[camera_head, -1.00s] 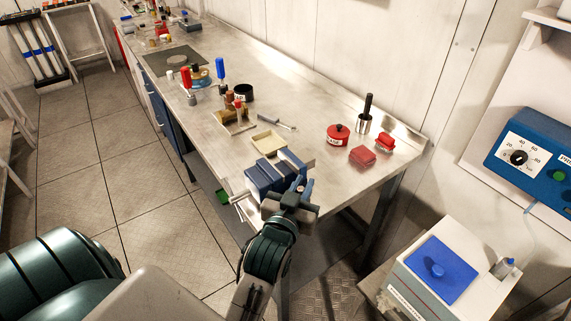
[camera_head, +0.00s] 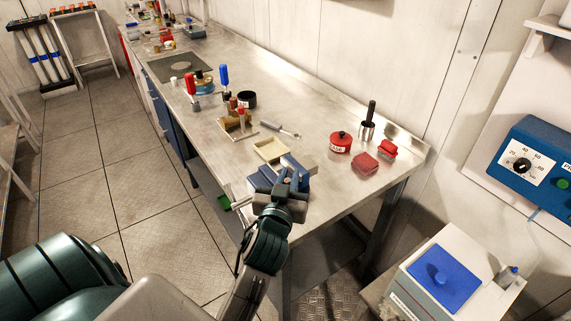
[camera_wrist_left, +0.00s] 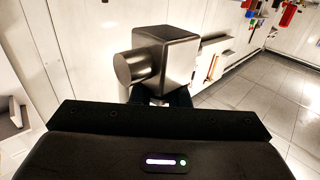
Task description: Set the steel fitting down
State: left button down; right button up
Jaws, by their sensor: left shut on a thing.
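The steel fitting (camera_wrist_left: 168,52) fills the middle of the left wrist view: a grey metal block with a round stub on its left side. My left gripper (camera_wrist_left: 162,97) is shut on it, with its dark fingers at the block's underside. In the head view, my left gripper (camera_head: 291,184) is over the near end of the steel workbench (camera_head: 325,110), in front of the blue vise (camera_head: 259,182). I cannot make out the fitting clearly in the head view. My right gripper is not in view.
A shallow beige tray (camera_head: 269,149) lies just beyond the vise. Bare bench shows between tray and red pot.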

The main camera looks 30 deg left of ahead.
pick_arm(q)
jog(key=w+a, duration=0.2)
jog(key=w, duration=0.1)
jog(key=w+a, duration=0.2)
jog(key=w+a+f+b, duration=0.1)
jog(key=w+a, duration=0.1)
jog(key=w, duration=0.1)
jog(key=shift+w+a, duration=0.2)
jog(key=shift+w, duration=0.1)
jog(key=shift+w+a+f+b, duration=0.1)
jog(key=shift+w+a+b, duration=0.25)
jog(key=shift+w+a, duration=0.5)
notch_tip(320, 180, down, 3)
jog(key=shift+s+d+f+b, duration=0.1)
jog(key=shift+d+f+b, duration=0.05)
jog(key=shift+b, duration=1.1)
jog(key=shift+s+d+f, duration=0.1)
jog(key=shift+w, duration=0.2)
jog(key=c, duration=1.4)
grip_release()
